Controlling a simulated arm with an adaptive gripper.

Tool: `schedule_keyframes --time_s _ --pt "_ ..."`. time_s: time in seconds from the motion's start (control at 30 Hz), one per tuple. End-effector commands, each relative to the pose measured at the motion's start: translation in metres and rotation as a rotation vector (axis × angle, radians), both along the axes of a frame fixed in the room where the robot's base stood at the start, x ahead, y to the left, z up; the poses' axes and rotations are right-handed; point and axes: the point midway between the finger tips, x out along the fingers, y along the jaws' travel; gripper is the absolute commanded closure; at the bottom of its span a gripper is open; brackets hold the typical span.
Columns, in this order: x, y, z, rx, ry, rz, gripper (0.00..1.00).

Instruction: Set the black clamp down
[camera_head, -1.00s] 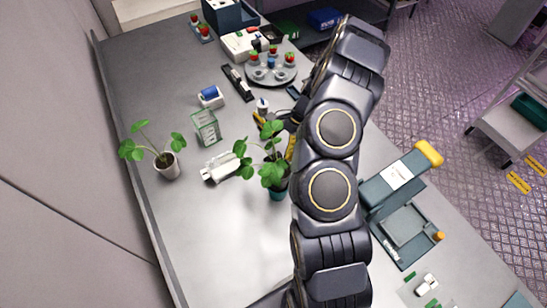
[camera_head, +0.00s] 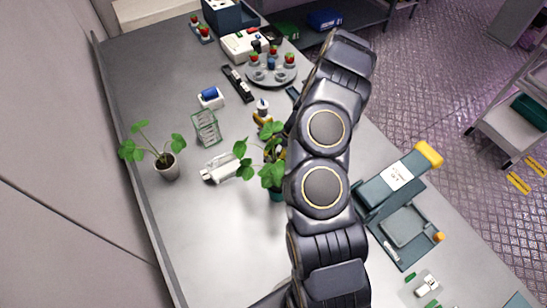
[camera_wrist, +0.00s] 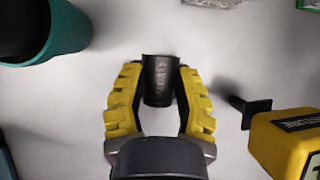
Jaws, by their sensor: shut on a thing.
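In the wrist view, my gripper (camera_wrist: 161,88) has its two yellow fingers closed around a short black cylindrical piece, which I take to be the black clamp (camera_wrist: 160,73). The clamp sits between the fingertips over the pale table (camera_wrist: 120,25). I cannot tell whether it touches the table. In the head view my arm and a leafy plant hide most of the gripper, and I cannot make out the clamp there.
In the wrist view, a teal pot (camera_wrist: 72,30) stands at the upper left. A yellow labelled block (camera_wrist: 280,145) and a small black part (camera_wrist: 248,110) lie at the right.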

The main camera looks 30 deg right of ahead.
Motion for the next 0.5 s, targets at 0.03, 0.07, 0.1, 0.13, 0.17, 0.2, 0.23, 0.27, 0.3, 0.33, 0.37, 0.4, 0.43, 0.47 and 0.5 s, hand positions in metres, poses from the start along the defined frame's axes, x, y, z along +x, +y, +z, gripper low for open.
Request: schedule_keyframes --time_s 0.03,0.07,0.1,0.13,0.17,0.2,0.23,0.27,0.3,0.33,0.37,0.4,0.43,0.47,0.5 --pt "0.0 0.0 0.0 0.0 0.0 0.0 0.9" --pt "0.0 0.0 0.001 0.0 0.0 0.0 0.91" --pt "0.0 0.0 0.003 0.0 0.0 0.0 0.91" --pt "0.0 0.0 0.005 0.001 0.0 0.0 0.91" --pt "0.0 0.0 0.007 0.001 -0.001 0.0 0.91" --pt "0.0 0.0 0.011 0.001 -0.002 0.0 0.91" --pt "0.001 0.0 0.015 0.0 -0.002 0.0 0.91" --pt "0.001 0.0 0.019 0.0 -0.003 -0.001 0.91" --pt "0.001 -0.001 0.026 -0.002 -0.005 0.001 0.91" --pt "0.001 -0.001 0.03 -0.003 -0.005 0.001 0.91" --pt "0.001 -0.001 0.036 -0.003 -0.006 0.0 0.91" --pt "0.001 -0.002 0.044 -0.004 -0.006 -0.001 0.91" --pt "0.001 -0.002 0.05 -0.005 -0.008 -0.001 0.91" --pt "0.001 -0.002 0.057 -0.006 -0.008 -0.001 0.91" --pt "0.001 -0.001 0.065 -0.005 -0.007 0.0 0.91"
